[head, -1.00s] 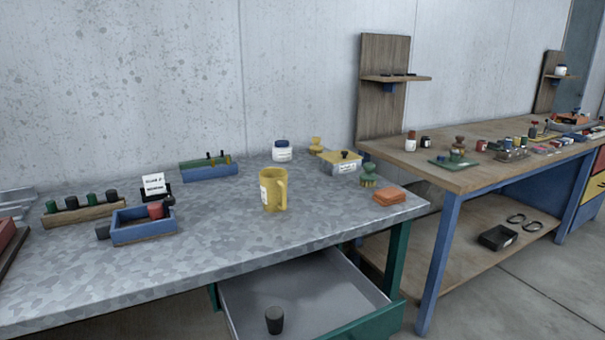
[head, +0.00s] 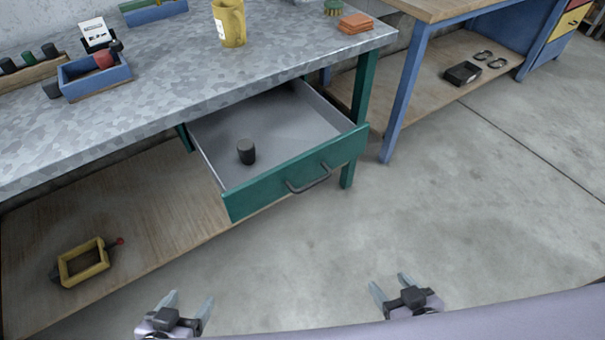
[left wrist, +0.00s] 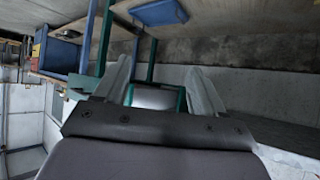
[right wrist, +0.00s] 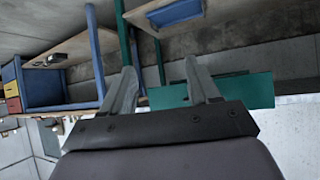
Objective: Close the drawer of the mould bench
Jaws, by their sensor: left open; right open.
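The drawer (head: 295,180) of the mould bench (head: 180,85) is pulled out, with a green front and a dark bar handle (head: 309,181). A dark cylindrical cup (head: 246,151) stands inside it. In the right wrist view the green drawer front (right wrist: 245,91) shows beyond the fingers; in the left wrist view green also shows between the fingers. My left gripper (head: 188,300) is open and empty, below and in front of the drawer in the head view. My right gripper (head: 390,288) is open and empty, to the right of and below the handle in the picture. Neither touches the drawer.
A yellow mug (head: 229,24), a blue tray (head: 95,76) and orange blocks (head: 355,23) are on the bench top. A blue-legged table (head: 405,90) stands at right. The floor before the drawer is clear.

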